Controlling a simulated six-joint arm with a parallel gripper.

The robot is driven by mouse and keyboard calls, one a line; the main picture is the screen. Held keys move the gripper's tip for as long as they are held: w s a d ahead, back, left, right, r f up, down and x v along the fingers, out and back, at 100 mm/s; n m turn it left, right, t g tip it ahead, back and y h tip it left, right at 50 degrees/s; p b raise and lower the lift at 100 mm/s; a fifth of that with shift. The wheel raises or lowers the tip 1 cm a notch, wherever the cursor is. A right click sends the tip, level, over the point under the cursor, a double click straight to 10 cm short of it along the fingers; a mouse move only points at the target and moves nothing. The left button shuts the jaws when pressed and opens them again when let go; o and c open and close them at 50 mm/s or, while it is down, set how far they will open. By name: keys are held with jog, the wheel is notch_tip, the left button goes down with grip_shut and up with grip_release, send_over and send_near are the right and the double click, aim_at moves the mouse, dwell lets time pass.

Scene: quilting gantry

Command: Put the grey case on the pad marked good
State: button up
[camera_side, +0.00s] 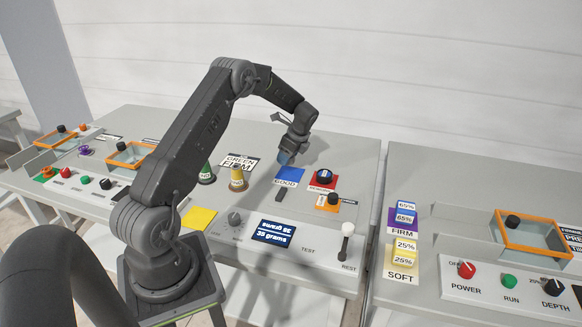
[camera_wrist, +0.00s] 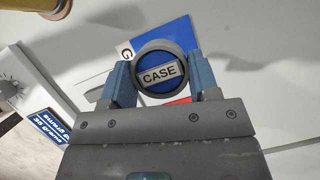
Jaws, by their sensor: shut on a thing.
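The grey case (camera_wrist: 158,74) is a round piece with a grey rim, a blue face and a plate reading CASE. My gripper (camera_wrist: 161,68) is shut on it, one blue finger at each side. In the side view my gripper (camera_side: 285,158) points down just behind and over the blue pad marked GOOD (camera_side: 291,173); the case cannot be made out there. In the wrist view the blue pad (camera_wrist: 180,35) shows behind the case, partly covered by it. I cannot tell whether the case touches the pad.
A red pad with a dark and blue round piece (camera_side: 323,177) lies right of the GOOD pad, and an orange pad with a black knob (camera_side: 333,199) in front of that. A yellow spool (camera_side: 237,180) stands left. A display (camera_side: 273,233) and white-topped lever (camera_side: 347,232) are nearer.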

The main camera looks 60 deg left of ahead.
aim_at(293, 163)
jog(key=shift+w+d+f, duration=0.25)
jog(key=shift+w+f, duration=0.1)
jog(key=shift+w, duration=0.15)
jog(key=shift+f, duration=1.95)
jog(key=shift+f, duration=0.15)
jog(key=o, duration=0.9)
